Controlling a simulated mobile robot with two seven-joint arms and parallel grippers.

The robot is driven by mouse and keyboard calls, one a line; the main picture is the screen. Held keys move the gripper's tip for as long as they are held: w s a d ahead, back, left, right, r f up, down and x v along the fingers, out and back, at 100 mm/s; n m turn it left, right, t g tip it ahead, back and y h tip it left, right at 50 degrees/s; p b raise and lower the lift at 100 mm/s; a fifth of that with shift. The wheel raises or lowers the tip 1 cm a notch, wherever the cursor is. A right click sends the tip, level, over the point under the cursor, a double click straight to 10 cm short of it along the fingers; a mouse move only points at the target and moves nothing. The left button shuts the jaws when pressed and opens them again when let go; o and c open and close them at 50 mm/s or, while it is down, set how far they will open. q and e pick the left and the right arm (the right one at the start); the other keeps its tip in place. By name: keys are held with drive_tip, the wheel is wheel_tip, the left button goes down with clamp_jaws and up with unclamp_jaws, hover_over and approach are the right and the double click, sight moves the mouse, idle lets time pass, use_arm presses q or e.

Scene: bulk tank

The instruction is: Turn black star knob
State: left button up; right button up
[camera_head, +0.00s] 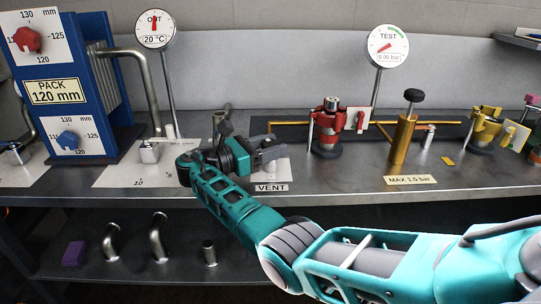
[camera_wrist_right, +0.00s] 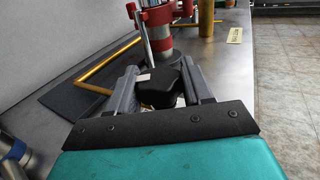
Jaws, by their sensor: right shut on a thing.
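The black star knob (camera_wrist_right: 160,88) shows in the right wrist view as a dark, rounded block between two grey fingers. My right gripper (camera_wrist_right: 158,76) is shut on it, with one finger on either side. In the head view my right gripper (camera_head: 268,150) is above the bench, just behind the VENT label (camera_head: 271,188). There the fingers and wrist mostly hide the knob. How far the knob is turned cannot be told. My left gripper is in neither view.
A red valve (camera_head: 328,128) stands right of the gripper, with a brass cylinder (camera_head: 402,138) farther right. A yellow pipe (camera_head: 290,124) runs behind. A bent metal pipe (camera_head: 152,85) and blue frame (camera_head: 94,80) stand left. Bare bench (camera_head: 345,178) lies in front of the red valve.

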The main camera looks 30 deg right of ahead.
sight(271, 143)
use_arm(q)
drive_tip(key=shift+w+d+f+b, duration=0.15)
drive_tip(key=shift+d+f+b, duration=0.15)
drive_tip(key=shift+b, duration=0.2)
use_arm(e)
drive_tip(key=shift+f+m+g, duration=0.1)
drive_tip(key=shift+m+g, duration=0.4)
drive_tip(key=shift+g, duration=0.3)
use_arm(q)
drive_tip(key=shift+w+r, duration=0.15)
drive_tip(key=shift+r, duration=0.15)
use_arm(e)
drive_tip(key=o, duration=1)
drive_tip(key=shift+d, duration=0.1)
drive_tip(key=shift+c, duration=0.2)
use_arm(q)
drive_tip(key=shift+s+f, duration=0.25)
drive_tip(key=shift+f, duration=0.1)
use_arm(e)
wheel_tip(271, 143, up, 6)
drive_tip(key=shift+p, duration=1.15)
use_arm(q)
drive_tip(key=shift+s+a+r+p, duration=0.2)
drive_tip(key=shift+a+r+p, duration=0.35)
drive_tip(key=shift+p, duration=0.1)
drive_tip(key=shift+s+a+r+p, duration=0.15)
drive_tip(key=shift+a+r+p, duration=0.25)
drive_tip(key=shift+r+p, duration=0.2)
use_arm(e)
wheel_tip(271, 143, up, 14)
